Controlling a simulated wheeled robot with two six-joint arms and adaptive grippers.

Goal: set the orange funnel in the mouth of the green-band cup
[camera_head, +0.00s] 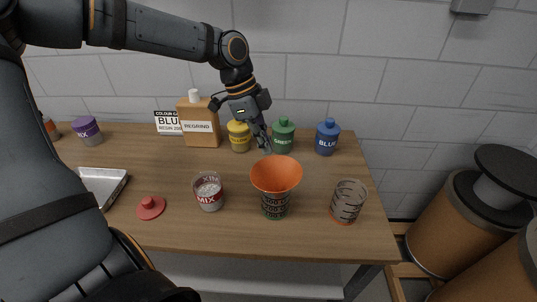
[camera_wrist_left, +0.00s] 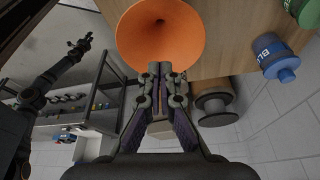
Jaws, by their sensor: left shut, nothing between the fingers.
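The orange funnel (camera_head: 276,175) stands wide end up in the mouth of the clear green-band cup (camera_head: 275,208) near the front of the table. It looks upright; its spout is hidden behind the cup's dark markings. My left gripper (camera_head: 266,146) is just behind the funnel's far rim, shut and empty. In the left wrist view the funnel (camera_wrist_left: 160,35) opens just beyond my left fingertips (camera_wrist_left: 160,68), and the cup is hidden. My right gripper (camera_wrist_left: 81,43) shows small at the left of that view, apart from the funnel, its fingers looking spread.
A red-marked MIX cup (camera_head: 208,191) stands left of the funnel, and a clear orange-band cup (camera_head: 347,202) right. Yellow (camera_head: 239,136), green (camera_head: 283,136) and blue (camera_head: 327,138) drums and a REGRIND jug (camera_head: 199,124) line the back. A red lid (camera_head: 150,208) and metal tray (camera_head: 103,184) lie left.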

